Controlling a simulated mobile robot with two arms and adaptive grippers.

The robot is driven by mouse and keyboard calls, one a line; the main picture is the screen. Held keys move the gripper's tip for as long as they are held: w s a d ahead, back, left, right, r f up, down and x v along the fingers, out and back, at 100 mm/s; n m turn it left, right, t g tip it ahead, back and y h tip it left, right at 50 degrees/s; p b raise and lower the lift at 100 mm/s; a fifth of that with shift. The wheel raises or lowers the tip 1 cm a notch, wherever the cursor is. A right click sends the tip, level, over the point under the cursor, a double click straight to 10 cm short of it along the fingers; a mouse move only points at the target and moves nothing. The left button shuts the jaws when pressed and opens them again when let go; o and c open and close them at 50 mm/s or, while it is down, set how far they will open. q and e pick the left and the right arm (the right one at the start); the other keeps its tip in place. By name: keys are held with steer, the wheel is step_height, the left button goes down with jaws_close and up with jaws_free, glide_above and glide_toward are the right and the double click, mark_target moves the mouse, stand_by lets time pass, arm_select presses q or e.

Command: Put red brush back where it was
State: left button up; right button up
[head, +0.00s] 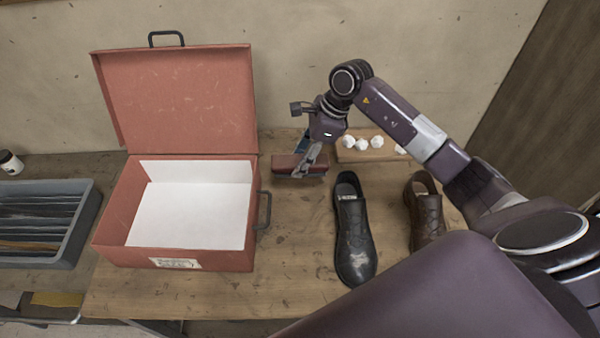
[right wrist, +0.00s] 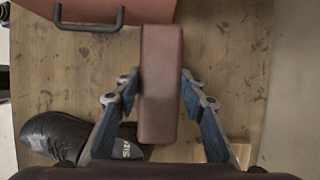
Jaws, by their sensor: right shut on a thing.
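The red brush (head: 288,164) is a reddish-brown block near the back of the workbench, between the open red box (head: 190,259) and the black shoe (head: 354,240). In the right wrist view the brush (right wrist: 161,60) lies lengthwise between the two fingers. My right gripper (head: 311,163) is shut on it, and its fingers partly cover it in the head view. I cannot tell whether the brush touches the bench. The gripper's fingers also show in the right wrist view (right wrist: 160,96). My left gripper is not in view.
A brown shoe (head: 426,215) stands right of the black one. White balls (head: 362,144) sit on a wooden board (head: 350,157) at the back. A grey tray (head: 75,235) is at the left. The bench front between box and black shoe is clear.

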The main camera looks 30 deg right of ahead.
step_height(320, 180, down, 3)
steer(key=shift+f, duration=0.1)
step_height(320, 180, down, 3)
steer(key=shift+f+p, duration=0.15)
steer(key=shift+p, duration=0.6)
steer(key=shift+f, duration=0.45)
steer(key=shift+f, duration=0.1)
steer(key=o, duration=1)
